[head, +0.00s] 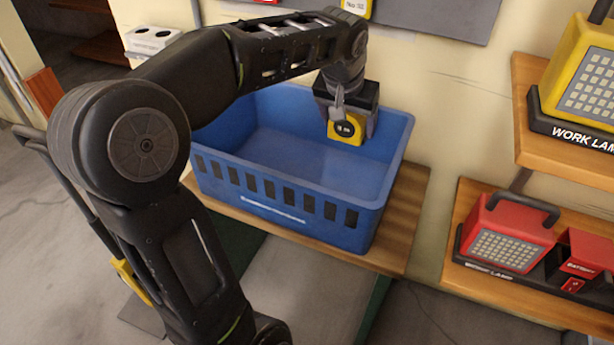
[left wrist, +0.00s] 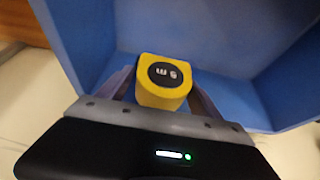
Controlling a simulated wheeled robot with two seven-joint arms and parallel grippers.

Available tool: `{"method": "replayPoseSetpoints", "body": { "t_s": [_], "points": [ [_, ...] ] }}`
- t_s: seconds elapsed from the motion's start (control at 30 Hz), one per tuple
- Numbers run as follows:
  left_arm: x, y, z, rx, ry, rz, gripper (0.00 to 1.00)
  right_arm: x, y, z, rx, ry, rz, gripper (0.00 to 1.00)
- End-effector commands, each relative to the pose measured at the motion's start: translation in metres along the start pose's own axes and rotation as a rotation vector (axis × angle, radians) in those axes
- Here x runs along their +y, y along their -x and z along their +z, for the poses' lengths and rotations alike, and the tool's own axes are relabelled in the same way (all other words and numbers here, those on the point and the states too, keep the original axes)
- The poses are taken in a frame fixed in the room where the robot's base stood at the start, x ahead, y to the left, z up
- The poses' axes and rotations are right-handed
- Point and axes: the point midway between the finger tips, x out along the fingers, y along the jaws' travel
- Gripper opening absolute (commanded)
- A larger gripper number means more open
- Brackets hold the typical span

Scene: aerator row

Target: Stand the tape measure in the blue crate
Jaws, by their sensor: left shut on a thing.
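The blue crate (head: 285,195) stands on a wooden shelf, open at the top, with slots along its front wall. The yellow tape measure (head: 346,129) with a black round label is held at the crate's back right part, inside its outline. My left gripper (head: 345,118) points down and is shut on the tape measure. In the left wrist view the tape measure (left wrist: 163,83) sits between the two fingers, with the blue crate (left wrist: 225,35) around it. I cannot tell whether it touches the crate's floor. The crate floor that shows is empty. My right gripper is not in view.
The wooden shelf (head: 405,215) carries the crate. Shelves at the right hold a yellow work lamp (head: 582,78), a red work lamp (head: 505,235) and a red battery box (head: 583,258). A white holder (head: 152,40) stands behind my left arm. The wall is close behind the crate.

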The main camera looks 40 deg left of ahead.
Motion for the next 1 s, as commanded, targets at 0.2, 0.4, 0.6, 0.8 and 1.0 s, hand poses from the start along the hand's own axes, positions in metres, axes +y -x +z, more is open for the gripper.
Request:
{"method": "replayPoseSetpoints", "body": {
  "t_s": [0.2, 0.4, 0.6, 0.8, 1.0],
  "points": [
    [0.000, -0.028, 0.012, -0.002, 0.001, -0.001, 0.18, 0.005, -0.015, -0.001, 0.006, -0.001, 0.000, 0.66],
    [0.000, -0.047, 0.019, 0.001, 0.000, 0.000, 0.18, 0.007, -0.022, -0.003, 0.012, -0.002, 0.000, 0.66],
    [0.000, -0.046, 0.019, 0.001, 0.000, 0.000, 0.18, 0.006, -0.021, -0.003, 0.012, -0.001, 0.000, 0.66],
    [0.000, -0.058, 0.024, -0.001, 0.000, -0.001, 0.18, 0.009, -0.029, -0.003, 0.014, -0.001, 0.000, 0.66],
    [0.000, -0.088, 0.036, 0.000, 0.000, 0.000, 0.18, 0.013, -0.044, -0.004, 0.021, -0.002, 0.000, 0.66]
  ]
}}
